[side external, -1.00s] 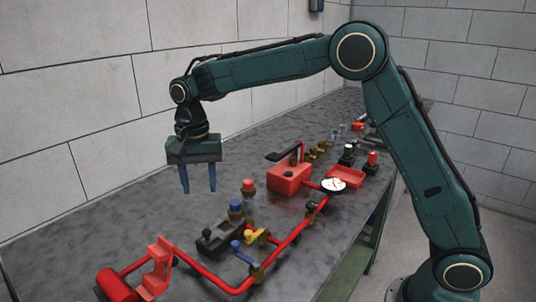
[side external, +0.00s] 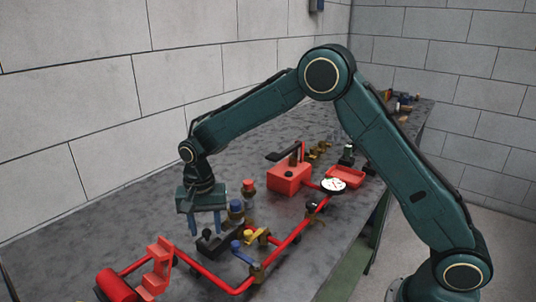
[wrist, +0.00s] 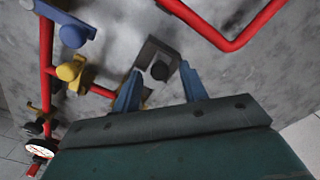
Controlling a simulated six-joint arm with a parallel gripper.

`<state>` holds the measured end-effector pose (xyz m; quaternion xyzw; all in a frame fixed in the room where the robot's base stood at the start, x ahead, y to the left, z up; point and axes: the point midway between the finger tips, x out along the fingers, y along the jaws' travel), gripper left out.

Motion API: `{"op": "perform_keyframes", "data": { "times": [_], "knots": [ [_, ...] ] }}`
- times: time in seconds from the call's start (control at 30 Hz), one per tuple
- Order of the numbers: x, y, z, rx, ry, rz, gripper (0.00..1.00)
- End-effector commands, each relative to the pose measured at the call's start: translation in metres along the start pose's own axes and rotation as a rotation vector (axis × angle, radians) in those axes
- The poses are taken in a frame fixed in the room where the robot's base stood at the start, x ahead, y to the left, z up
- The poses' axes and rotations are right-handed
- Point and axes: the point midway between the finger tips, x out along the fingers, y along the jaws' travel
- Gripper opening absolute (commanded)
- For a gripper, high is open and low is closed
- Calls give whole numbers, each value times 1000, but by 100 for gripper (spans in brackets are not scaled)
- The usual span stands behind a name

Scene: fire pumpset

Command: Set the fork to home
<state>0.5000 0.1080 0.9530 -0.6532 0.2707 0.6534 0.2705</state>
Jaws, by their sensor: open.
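A dark block (side external: 222,240) with a black round knob (side external: 206,234) lies on the grey bench; it looks like the fork's unit, but I cannot tell for sure. In the wrist view the block (wrist: 151,50) and knob (wrist: 160,71) show between the fingertips. My gripper (side external: 205,235) is open, with its blue fingers pointing down at the knob end of the block. In the wrist view the gripper (wrist: 160,72) has a fingertip on either side of the knob, with nothing gripped. Whether the fingers touch the block is unclear.
A red pipe (side external: 208,275) runs close in front of the block. A blue lever (side external: 238,247) and a yellow lever (side external: 250,235) stand right of it. A blue-capped part (side external: 236,207) and a red box (side external: 289,178) stand behind.

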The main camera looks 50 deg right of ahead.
Motion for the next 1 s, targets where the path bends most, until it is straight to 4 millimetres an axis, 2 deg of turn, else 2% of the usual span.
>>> {"op": "perform_keyframes", "data": {
  "times": [0.37, 0.5, 0.6, 0.83, 1.0],
  "knots": [
    [4, 0, 0, 0, 0, 0, 43],
    [4, 0, 0, 0, 0, 0, 15],
    [4, 0, 0, 0, 0, 0, 0],
    [4, 3, -4, 2, 0, 0, 0],
    [4, 19, -20, 4, 1, -1, 0]
  ]
}}
